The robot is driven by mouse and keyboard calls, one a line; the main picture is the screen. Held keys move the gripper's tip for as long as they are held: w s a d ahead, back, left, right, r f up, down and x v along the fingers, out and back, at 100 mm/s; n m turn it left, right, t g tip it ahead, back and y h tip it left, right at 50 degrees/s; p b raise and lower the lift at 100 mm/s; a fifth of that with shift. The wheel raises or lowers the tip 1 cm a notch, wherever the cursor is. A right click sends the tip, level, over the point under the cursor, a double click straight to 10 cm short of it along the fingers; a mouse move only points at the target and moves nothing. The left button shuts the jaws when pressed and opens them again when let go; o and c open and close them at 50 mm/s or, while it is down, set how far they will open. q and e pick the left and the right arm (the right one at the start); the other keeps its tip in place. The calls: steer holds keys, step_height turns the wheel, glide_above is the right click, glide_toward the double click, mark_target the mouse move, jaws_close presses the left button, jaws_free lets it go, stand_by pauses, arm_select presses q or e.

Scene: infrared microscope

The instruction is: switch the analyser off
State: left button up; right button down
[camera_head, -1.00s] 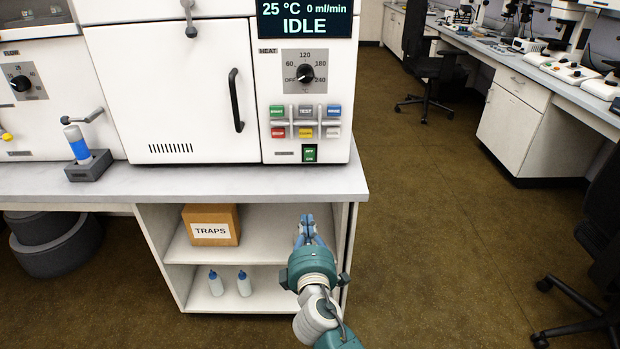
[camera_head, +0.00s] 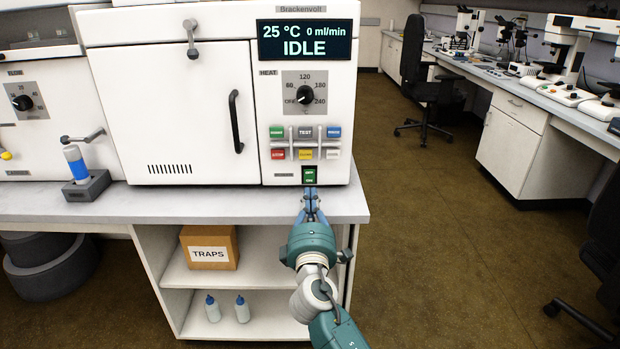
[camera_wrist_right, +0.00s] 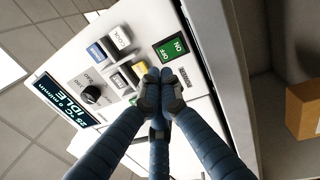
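The analyser (camera_head: 175,120) is a white cabinet on the bench, and its display (camera_head: 305,41) reads 25 °C, 0 ml/min, IDLE. Its green power switch (camera_head: 309,175) sits low on the front panel, below the coloured buttons. It also shows in the right wrist view (camera_wrist_right: 171,48), marked OFF and ON. My right gripper (camera_head: 311,192) is just below the switch, with its blue fingertips together. In the right wrist view the closed fingertips (camera_wrist_right: 163,88) are empty and appear near the switch; I cannot tell whether they touch the panel. My left gripper is out of view.
Coloured buttons (camera_head: 305,143) and the heat dial (camera_head: 305,94) are close above the switch. The bench edge (camera_head: 250,215) runs under my right gripper. A TRAPS box (camera_head: 209,248) and two bottles are on shelves below. Open floor lies to the right.

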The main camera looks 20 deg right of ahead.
mark_target(310, 170)
steer(key=x, duration=0.6)
steer(key=shift+w+d, duration=0.1)
steer(key=shift+w, duration=0.15)
steer(key=shift+w+d+r+b, duration=0.1)
steer(key=shift+w+d+b, duration=0.15)
steer(key=shift+w, duration=0.4)
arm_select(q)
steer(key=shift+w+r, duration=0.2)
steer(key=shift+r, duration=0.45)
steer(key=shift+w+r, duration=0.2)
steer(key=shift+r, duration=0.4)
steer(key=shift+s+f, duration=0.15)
arm_select(e)
steer(key=shift+w+r+b, duration=0.15)
steer(key=shift+w+b, duration=0.1)
steer(key=shift+b, duration=0.05)
steer(key=shift+s, duration=0.1)
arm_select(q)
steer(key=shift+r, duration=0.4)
